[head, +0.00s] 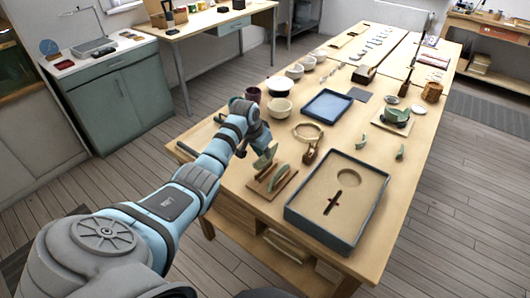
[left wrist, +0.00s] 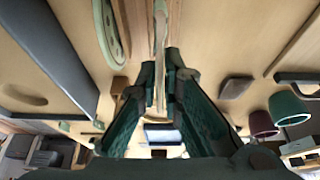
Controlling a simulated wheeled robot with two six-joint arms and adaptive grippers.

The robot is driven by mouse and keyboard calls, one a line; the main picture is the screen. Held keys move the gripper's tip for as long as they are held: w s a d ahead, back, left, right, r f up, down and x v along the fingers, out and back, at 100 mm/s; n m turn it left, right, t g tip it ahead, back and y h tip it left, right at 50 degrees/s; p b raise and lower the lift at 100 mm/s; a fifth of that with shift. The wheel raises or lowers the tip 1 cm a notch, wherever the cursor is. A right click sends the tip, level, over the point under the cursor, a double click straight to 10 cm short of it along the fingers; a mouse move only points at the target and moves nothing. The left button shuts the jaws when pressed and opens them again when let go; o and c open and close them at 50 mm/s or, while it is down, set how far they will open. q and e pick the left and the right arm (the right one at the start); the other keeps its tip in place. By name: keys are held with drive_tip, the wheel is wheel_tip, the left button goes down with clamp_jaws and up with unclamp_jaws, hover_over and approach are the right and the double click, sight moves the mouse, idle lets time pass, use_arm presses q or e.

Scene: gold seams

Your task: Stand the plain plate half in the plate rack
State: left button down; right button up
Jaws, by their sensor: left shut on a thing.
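My left gripper (head: 259,146) is shut on a pale green plate half (head: 262,163), held on edge over the left part of the wooden plate rack (head: 261,188). In the left wrist view the plate half (left wrist: 160,45) is a thin edge between the fingers (left wrist: 168,85). I cannot tell whether its lower edge touches the rack. Another green plate half (head: 280,177) stands upright at the rack's right part; it also shows in the left wrist view (left wrist: 110,32), apart from the held one. My right gripper is not in view.
A grey tray (head: 325,241) with cut-outs in its bed stands to the right of the rack. Behind are a small wooden stand (head: 310,153), a blue tray (head: 327,106) and several bowls (head: 279,108). The table's front edge is close to the rack.

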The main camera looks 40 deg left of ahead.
use_arm(q)
drive_tip(key=shift+d, duration=0.1)
drive_tip(key=shift+r, duration=0.1)
idle(0.3)
drive_tip(key=shift+p, duration=0.5)
drive_tip(key=shift+f, duration=0.25)
idle(0.4)
drive_tip(key=shift+p, duration=0.55)
drive_tip(key=shift+f, duration=0.3)
